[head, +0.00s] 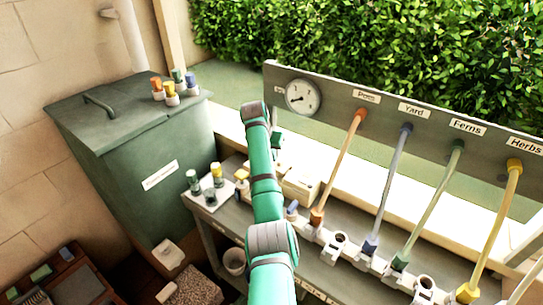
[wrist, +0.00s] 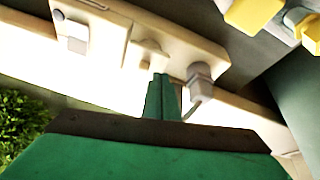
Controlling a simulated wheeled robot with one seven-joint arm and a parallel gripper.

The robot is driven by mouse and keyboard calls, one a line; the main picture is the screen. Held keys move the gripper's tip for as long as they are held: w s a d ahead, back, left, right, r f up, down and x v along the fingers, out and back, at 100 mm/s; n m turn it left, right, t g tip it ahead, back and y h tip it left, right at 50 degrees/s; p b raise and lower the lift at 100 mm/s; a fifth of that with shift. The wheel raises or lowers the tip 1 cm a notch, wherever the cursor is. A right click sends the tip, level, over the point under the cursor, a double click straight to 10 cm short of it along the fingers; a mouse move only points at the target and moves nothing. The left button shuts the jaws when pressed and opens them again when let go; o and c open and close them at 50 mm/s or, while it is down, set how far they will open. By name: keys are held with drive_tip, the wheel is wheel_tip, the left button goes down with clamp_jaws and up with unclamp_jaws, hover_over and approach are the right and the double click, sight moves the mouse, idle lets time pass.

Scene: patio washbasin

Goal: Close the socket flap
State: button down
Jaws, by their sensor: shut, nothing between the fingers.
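A cream socket box (wrist: 125,28) crosses the top of the wrist view; in the head view the box (head: 301,187) stands on the bench just right of my arm. A small cream flap-like piece (wrist: 149,53) sticks out from its edge, close to my fingertips. I cannot tell its exact angle. A grey plug-like part (wrist: 201,78) sits beside it on the right. My gripper (wrist: 163,92) is shut and empty, its green fingers pointing at the box; contact with the flap is unclear.
Yellow and grey bottles (wrist: 300,22) are near the wrist view's top right. On the bench are a white tray (head: 207,203) with small bottles, and several coloured hoses with fittings to the right. A green bin (head: 135,150) stands left; a gauge panel (head: 345,103) runs behind.

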drive_tip(key=shift+r, duration=0.15)
drive_tip(key=shift+r, duration=0.7)
